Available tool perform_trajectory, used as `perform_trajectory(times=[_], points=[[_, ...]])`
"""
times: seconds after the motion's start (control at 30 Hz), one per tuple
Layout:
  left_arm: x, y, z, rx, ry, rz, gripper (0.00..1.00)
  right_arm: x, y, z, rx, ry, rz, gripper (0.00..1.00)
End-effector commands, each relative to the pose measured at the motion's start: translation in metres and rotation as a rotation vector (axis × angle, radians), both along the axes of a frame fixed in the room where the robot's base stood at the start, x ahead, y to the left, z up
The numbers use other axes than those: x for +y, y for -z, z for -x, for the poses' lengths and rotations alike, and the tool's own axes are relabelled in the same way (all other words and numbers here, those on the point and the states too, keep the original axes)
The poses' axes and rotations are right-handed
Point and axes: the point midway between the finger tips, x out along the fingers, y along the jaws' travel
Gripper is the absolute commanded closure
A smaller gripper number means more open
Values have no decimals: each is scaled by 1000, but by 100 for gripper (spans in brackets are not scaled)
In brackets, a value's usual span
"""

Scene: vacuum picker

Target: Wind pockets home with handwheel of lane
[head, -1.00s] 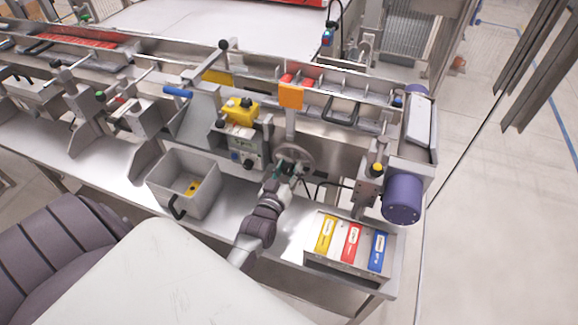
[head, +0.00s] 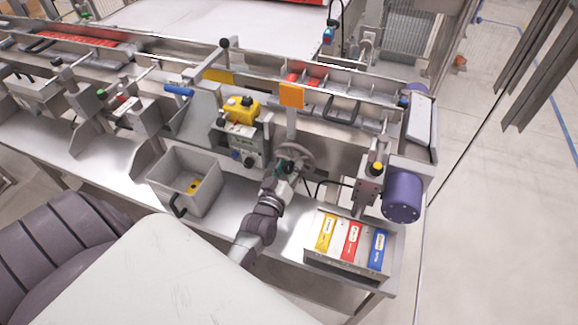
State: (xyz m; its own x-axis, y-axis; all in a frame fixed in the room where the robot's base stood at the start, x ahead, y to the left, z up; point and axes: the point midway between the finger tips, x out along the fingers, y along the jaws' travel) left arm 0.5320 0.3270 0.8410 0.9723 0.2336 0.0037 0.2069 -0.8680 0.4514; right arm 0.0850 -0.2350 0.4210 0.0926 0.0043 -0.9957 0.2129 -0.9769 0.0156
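The handwheel (head: 300,149) is a grey disc on the front of the lane, below an orange plate (head: 291,95). My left gripper (head: 286,168) is at the wheel's lower left rim, where its handle seems to be. My own wrist hides the fingers, so I cannot tell whether they are closed on it. The lane's pocket chain (head: 345,110) runs behind, with upright dividers and red packs (head: 303,77) in some pockets. My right gripper is not in view.
A grey bin (head: 186,182) with a yellow item stands left of my arm. A tray with yellow, red and blue tagged blocks (head: 352,241) lies to the right. A yellow control box (head: 240,108) and a purple motor (head: 402,197) flank the wheel.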

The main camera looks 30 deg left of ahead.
Motion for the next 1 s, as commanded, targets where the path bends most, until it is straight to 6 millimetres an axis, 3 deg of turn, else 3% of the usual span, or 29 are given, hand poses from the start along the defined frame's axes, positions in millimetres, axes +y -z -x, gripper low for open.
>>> perform_trajectory(times=[0.1, 0.47, 0.57, 1.0], points=[[1, -5, -2, -10, -2, -4, 30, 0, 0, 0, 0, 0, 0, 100], [0, 0, 4, 1, -1, -4, 30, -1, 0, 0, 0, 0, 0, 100], [-3, 1, 15, 3, 0, -3, 30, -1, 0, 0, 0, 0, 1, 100], [-23, 1, 99, 1, 0, -4, 30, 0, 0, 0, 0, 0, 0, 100]])
